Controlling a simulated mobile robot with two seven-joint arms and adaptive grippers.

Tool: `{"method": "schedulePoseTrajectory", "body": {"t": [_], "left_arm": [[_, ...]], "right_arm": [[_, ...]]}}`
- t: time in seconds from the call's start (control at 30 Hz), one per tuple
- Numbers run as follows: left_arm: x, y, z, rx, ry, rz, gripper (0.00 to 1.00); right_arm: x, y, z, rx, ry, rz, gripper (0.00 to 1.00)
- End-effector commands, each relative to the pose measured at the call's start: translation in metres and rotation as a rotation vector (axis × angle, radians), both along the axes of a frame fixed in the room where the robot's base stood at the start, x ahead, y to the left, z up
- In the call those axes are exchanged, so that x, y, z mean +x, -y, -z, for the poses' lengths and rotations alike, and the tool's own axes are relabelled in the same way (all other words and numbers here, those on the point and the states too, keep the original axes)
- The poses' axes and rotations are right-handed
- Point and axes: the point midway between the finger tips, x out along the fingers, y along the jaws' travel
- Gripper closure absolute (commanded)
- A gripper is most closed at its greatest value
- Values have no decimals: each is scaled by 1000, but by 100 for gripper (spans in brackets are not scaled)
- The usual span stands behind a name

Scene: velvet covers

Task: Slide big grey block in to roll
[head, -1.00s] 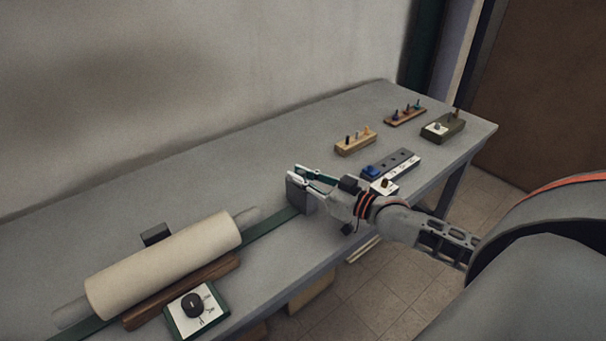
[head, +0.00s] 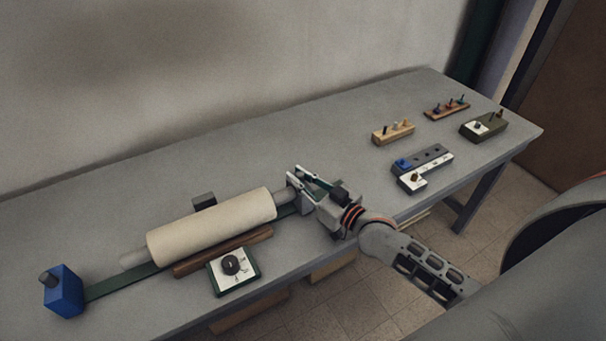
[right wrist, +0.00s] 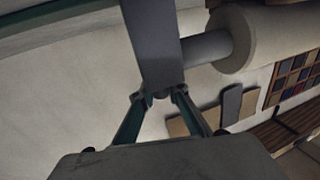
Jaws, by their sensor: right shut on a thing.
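A cream roll (head: 212,226) on a grey rod lies along a green strip (head: 120,284) on the table. The roll also shows in the right wrist view (right wrist: 262,42). My right gripper (head: 298,180) is shut on the big grey block (head: 302,204), which stands at the roll's right end. In the right wrist view the block (right wrist: 152,45) is upright between the fingers, beside the rod end (right wrist: 206,47). I cannot tell whether block and rod touch. The gripper hides part of the block in the head view. My left gripper is not in view.
A blue block (head: 64,291) with a grey peg is at the strip's left end. A wooden bar (head: 222,251) and a dial box (head: 234,268) lie in front of the roll, a small dark block (head: 204,201) behind it. Peg holders (head: 394,132) stand at the right.

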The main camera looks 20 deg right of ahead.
Motion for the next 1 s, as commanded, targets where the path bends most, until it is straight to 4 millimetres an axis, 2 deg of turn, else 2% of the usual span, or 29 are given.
{"method": "schedulePoseTrajectory", "body": {"t": [0.03, 0.07, 0.1, 0.13, 0.57, 0.67, 1.0], "left_arm": [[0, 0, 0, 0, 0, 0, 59], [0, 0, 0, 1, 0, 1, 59], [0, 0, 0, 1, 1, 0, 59], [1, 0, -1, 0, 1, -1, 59], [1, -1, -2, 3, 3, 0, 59], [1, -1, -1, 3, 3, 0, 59], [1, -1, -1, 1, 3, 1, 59]], "right_arm": [[-1, -5, -1, 5, 1, -7, 100], [-1, -5, -1, 5, 1, -7, 83], [-1, -5, -1, 5, 1, -7, 72], [-1, -5, -1, 5, 1, -7, 67], [-6, 0, 0, 2, -1, -4, 67], [-18, 4, 1, 1, -3, -3, 67], [-79, 25, 1, 1, -3, -5, 67]]}}
